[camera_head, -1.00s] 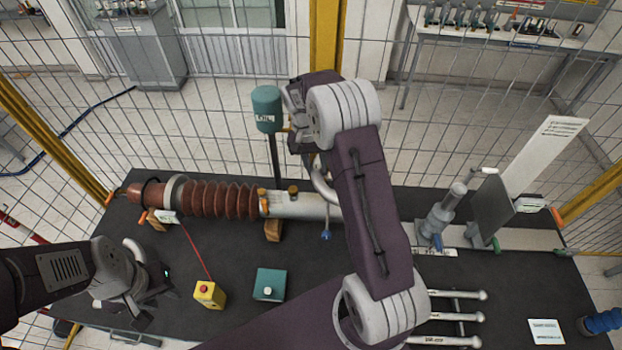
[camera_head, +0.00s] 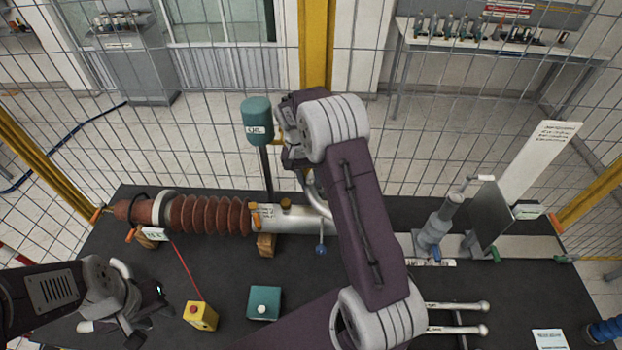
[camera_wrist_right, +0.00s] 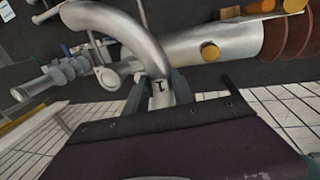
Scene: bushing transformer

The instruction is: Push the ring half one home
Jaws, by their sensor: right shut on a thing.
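My right gripper (camera_wrist_right: 160,92) is shut on the end of a thick curved silver tube, which looks like ring half one (camera_wrist_right: 139,32). The ring half also shows in the head view (camera_head: 317,196), partly hidden by my right arm. It is beside the silver tube (camera_head: 310,222) of the brown ribbed bushing (camera_head: 208,215), which lies flat along the table. Whether the two touch cannot be told. In the right wrist view the bushing's silver tube (camera_wrist_right: 205,47) is at upper right. My left gripper (camera_head: 148,312) looks open and empty, low over the table's left side.
A teal oil container (camera_head: 257,115) stands on a post behind the bushing. A yellow box with a red button (camera_head: 201,316) and a teal box (camera_head: 264,303) are in front. A grey clamp-like device (camera_head: 438,225) stands at right. Wire fencing closes the back.

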